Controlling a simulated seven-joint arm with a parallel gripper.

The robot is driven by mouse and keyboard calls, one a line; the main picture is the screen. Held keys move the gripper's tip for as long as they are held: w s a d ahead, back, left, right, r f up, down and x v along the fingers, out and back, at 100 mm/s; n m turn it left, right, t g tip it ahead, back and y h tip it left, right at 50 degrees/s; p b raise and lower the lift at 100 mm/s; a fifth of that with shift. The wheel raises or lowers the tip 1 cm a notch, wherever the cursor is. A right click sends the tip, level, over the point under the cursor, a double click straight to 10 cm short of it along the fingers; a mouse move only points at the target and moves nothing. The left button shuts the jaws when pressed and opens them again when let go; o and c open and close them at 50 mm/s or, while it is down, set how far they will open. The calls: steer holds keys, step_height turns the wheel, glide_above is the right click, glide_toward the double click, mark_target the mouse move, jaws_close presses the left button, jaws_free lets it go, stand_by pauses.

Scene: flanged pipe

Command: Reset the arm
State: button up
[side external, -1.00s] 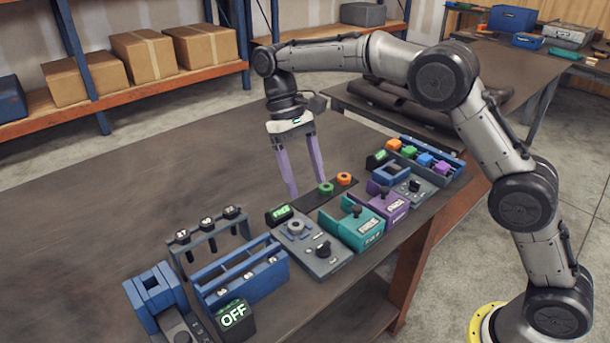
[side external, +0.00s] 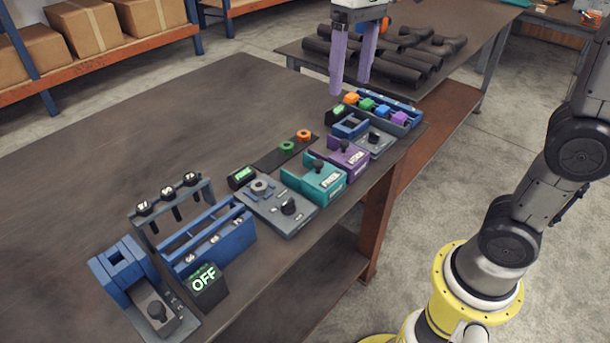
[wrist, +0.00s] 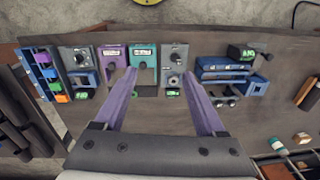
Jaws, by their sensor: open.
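My gripper (side external: 352,72) is raised at the top of the side view, above the far end of the workbench. Its two long purple fingers are apart and nothing is between them. In the wrist view my gripper (wrist: 163,100) points down and out over the bench, with the fingers spread and empty. My arm runs out of the top of the side view, so its upper links are hidden. No part of the bench is touched by the fingers.
The dark workbench (side external: 90,150) carries a teal fixture (side external: 318,180), a purple fixture (side external: 345,155), a grey dial panel (side external: 280,207), a blue rack (side external: 208,240) and a bin of coloured blocks (side external: 378,112). A back table holds black pipes (side external: 400,65). The bench's left part is clear.

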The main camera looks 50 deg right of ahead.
steer(key=s+d+f+t, duration=0.2)
steer(key=s+f, duration=0.2)
steer(key=s, duration=0.3)
steer(key=s+d+f+t, duration=0.2)
steer(key=s+f, duration=0.1)
steer(key=s, duration=0.4)
steer(key=n+g, duration=0.1)
steer(key=g, duration=0.3)
glide_above(288, 201)
step_height(288, 201, down, 7)
steer(key=shift+h, duration=0.3)
step_height(288, 201, down, 14)
steer(key=shift+r, duration=0.2)
